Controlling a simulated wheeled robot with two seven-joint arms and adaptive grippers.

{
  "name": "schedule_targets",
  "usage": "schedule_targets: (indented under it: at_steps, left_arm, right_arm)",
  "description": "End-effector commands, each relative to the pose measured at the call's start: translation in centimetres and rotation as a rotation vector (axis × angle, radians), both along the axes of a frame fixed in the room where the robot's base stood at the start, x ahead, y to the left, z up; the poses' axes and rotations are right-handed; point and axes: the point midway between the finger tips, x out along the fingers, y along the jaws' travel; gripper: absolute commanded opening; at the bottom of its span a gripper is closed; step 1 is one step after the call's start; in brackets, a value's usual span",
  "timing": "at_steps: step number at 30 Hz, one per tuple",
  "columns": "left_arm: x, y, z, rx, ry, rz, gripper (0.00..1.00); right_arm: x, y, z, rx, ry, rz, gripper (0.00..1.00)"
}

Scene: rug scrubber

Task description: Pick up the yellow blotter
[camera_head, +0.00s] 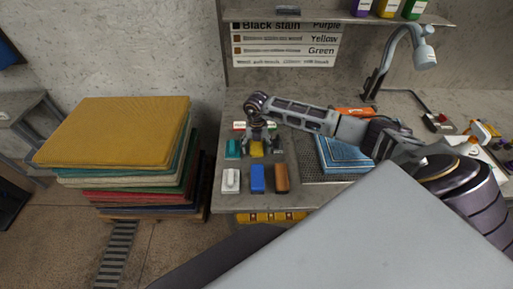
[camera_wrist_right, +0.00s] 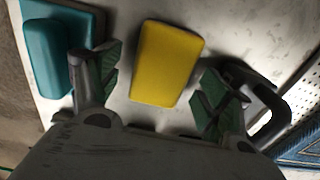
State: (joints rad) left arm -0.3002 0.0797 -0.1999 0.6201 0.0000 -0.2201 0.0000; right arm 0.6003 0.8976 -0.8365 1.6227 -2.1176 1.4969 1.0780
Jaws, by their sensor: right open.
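The yellow blotter (camera_head: 257,149) lies on the grey counter, behind a blue block. In the right wrist view the yellow blotter (camera_wrist_right: 166,64) is a rounded yellow block, seen whole and slightly tilted in the picture. My right gripper (camera_head: 258,140) is right over it in the head view and hides its far part. In the wrist view my right gripper (camera_wrist_right: 155,85) is open, with one green-padded finger on each side of the blotter. Nothing is held between the fingers. I cannot tell the exact height of the fingertips. My left gripper does not show.
A teal block (camera_head: 233,149) stands close left of the blotter. White (camera_head: 231,181), blue (camera_head: 257,179) and brown (camera_head: 281,178) blocks are in front. A blue folded cloth (camera_head: 345,154) lies right on a perforated grate (camera_head: 322,176). A stack of rugs (camera_head: 115,130) stands left.

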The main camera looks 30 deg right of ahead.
Motion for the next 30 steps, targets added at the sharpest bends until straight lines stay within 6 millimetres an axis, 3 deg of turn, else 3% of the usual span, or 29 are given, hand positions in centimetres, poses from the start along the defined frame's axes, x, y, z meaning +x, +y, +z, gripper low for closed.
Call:
schedule_targets:
  at_steps: [12,22,30]
  left_arm:
    - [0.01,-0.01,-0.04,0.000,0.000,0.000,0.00]
    - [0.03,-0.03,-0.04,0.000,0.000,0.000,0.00]
    - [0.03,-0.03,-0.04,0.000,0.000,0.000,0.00]
  right_arm:
    - [0.00,-0.04,-0.03,-0.001,0.001,0.000,0.79]
    - [0.00,-0.04,-0.02,-0.001,0.001,0.000,0.36]
    - [0.01,-0.04,0.01,-0.001,-0.001,0.000,0.35]
